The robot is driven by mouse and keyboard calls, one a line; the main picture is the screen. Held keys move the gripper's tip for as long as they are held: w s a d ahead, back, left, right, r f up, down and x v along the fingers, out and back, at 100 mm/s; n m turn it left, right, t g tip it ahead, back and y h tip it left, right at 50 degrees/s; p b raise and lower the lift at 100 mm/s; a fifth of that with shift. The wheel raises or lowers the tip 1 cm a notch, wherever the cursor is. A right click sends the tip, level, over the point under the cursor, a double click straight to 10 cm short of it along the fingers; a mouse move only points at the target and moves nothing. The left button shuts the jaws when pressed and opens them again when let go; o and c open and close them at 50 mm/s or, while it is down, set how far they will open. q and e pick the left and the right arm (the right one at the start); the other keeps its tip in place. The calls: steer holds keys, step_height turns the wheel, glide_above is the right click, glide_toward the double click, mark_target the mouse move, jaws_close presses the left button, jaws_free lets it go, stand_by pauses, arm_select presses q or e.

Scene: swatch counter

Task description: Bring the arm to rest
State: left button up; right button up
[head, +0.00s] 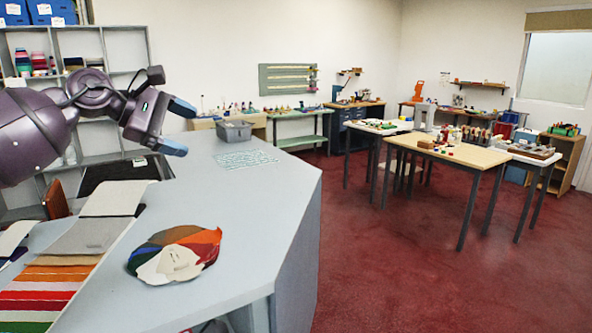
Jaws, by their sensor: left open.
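My left arm comes in from the left in the head view, raised above the grey counter (255,208). Its gripper (178,128) is at the upper left with blue fingertips set apart, open and empty. It is held in the air, apart from the counter and everything on it. My right gripper is not in view.
A multicoloured round swatch piece (206,246) lies on the counter, with striped fabric swatches (50,290) at the left. A grey bin (234,131) and a patterned sheet (245,159) lie farther back. Worktables (450,158) stand at the right across open red floor.

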arm_select(q)
steer(key=s+d+f+n+t+h+b, duration=0.2)
steer(key=d+f+n+t+h, duration=0.35)
steer(key=n, duration=1.15)
step_height(320, 180, down, 22)
steer(key=s+a+n+t+y+b, duration=0.25)
steer(key=n+t+y, duration=0.5)
steer(key=n, duration=1.85)
steer(key=s+a+f+n+g+y+b, duration=0.1)
steer(key=s+a+f+n+g+y, duration=0.3)
steer(key=f, duration=0.6)
steer(key=s+f+n+t+y+b, duration=0.1)
steer(key=s+f+n, duration=0.45)
steer(key=f, duration=0.35)
steer(key=s+a+f+n+g+y+b, duration=0.1)
steer(key=s+a+f+n+g, duration=0.1)
steer(key=s+f, duration=0.7)
steer(key=s+a+f+n+g+y+b, duration=0.1)
steer(key=s+f+n+g+y, duration=0.1)
steer(key=s+f, duration=0.7)
steer(key=s+g, duration=0.1)
steer(key=s, duration=0.2)
steer(key=shift+s+a+n, duration=0.35)
steer(key=shift+a, duration=0.05)
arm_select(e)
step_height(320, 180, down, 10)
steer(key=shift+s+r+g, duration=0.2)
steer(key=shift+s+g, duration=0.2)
